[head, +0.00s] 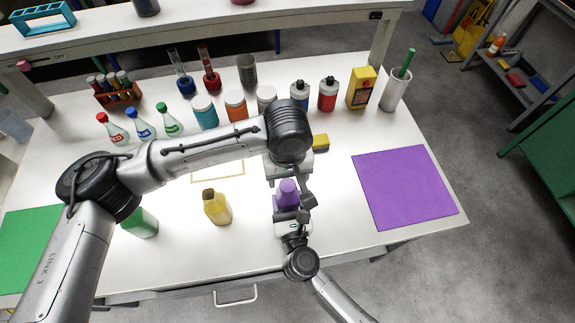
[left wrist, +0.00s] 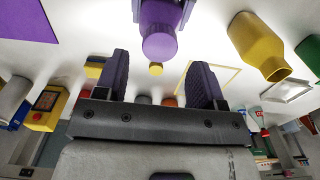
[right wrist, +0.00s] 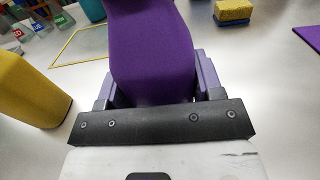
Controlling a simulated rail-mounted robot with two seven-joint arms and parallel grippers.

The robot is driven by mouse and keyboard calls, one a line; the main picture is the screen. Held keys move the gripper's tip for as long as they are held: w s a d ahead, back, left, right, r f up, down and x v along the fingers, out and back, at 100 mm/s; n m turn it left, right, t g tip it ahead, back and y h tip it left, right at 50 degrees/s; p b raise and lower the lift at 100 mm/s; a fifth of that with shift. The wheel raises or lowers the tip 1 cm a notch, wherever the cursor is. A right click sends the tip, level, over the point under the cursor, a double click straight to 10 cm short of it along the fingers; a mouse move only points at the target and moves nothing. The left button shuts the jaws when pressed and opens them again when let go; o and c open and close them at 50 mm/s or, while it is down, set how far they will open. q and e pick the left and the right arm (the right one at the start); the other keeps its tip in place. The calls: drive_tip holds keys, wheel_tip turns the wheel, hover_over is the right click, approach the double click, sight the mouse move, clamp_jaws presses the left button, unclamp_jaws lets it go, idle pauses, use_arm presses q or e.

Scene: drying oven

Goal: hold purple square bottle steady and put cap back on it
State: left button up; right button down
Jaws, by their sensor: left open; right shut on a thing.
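The purple square bottle (head: 288,201) stands upright near the table's front; it also shows in the left wrist view (left wrist: 160,12) and right wrist view (right wrist: 152,50). A round, lighter purple top, apparently the cap (head: 287,185), sits on the bottle's neck; it faces the camera in the left wrist view (left wrist: 158,45). My right gripper (head: 291,212) is shut on the bottle's body from the front. My left gripper (head: 289,177) is open with nothing between its fingers, just behind and apart from the cap. Whether the cap is fully seated I cannot tell.
A yellow bottle (head: 216,207) and a green bottle (head: 140,223) stand to the left. A sponge (head: 320,142) lies behind. Flasks, jars and bottles line the back. A purple mat (head: 405,187) lies clear on the right.

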sight(287, 185)
use_arm(q)
drive_tip(key=shift+f, duration=2.05)
drive_tip(key=c, duration=1)
drive_tip(key=shift+o, duration=0.2)
drive_tip(key=shift+m, duration=0.8)
drive_tip(key=o, duration=1.1)
drive_tip(key=shift+r, duration=0.1)
wheel_tip(287, 185, up, 12)
